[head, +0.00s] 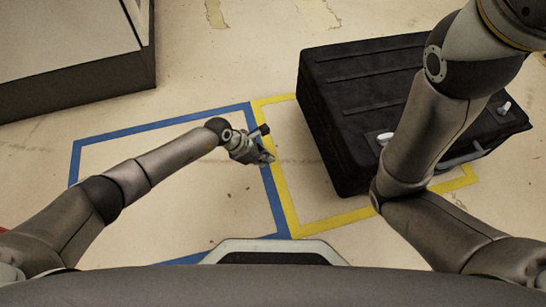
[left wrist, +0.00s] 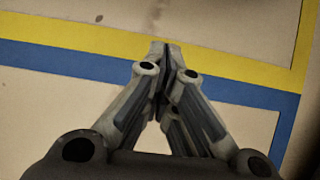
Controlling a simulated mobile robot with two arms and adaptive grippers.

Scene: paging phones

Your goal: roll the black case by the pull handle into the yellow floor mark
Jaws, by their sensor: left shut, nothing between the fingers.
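The black case (head: 345,115) stands at the right in the head view, its ribbed top facing up. It covers part of the yellow floor mark (head: 275,170), whose left and front strips show. Its far side is hidden, so I cannot tell whether it is wholly inside. A grey bar handle (head: 461,157) shows at its near right side, partly behind my right arm. My left gripper (head: 267,158) is shut and empty over the mark's left strip, apart from the case. Its closed fingers also show in the left wrist view (left wrist: 167,46). My right gripper is out of view.
A blue floor outline (head: 160,122) adjoins the yellow mark on its left, with bare floor inside. A dark-based cabinet (head: 80,95) stands at the upper left. A grey-white rounded object (head: 275,246) shows at the bottom middle. My right arm crosses over the case.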

